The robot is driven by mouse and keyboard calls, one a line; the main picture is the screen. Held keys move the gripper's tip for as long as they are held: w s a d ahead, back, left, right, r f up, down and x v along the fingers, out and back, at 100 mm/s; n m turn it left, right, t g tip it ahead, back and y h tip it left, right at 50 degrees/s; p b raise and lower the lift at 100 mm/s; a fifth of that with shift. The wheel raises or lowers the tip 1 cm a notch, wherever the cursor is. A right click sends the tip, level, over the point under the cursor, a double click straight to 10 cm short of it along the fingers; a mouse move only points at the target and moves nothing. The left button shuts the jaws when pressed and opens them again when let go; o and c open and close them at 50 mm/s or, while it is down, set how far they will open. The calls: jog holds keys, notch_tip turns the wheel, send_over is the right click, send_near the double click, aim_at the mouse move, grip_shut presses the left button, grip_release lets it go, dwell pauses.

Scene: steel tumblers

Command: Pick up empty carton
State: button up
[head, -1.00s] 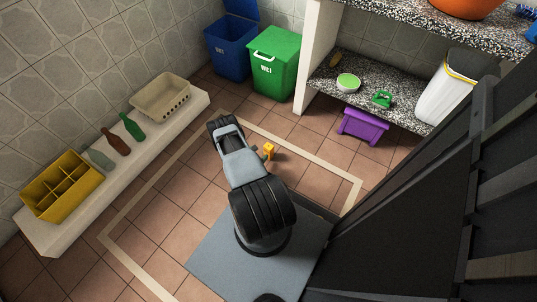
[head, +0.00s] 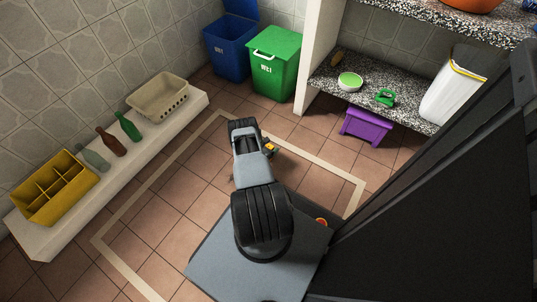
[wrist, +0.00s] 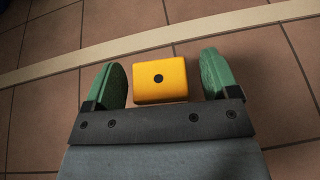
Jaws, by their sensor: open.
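A small yellow carton (wrist: 160,81) with a black dot on its upper face shows in the wrist view, short of a pale floor stripe. It appears to be on the tiled floor. My gripper (wrist: 164,80) is open, with one green finger on each side of the carton and a visible gap on both sides. How far the fingertips are above the floor is hard to tell. In the head view the carton (head: 271,147) is small and partly hidden by my gripper and arm.
A pale stripe (head: 315,165) outlines the open tiled floor. A white bench (head: 38,240) at left holds a yellow divided crate (head: 30,208), several bottles and a beige basket (head: 150,103). Blue (head: 228,58) and green (head: 274,70) bins and a purple stool (head: 366,127) stand behind.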

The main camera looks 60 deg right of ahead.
jog(key=c, duration=1.2)
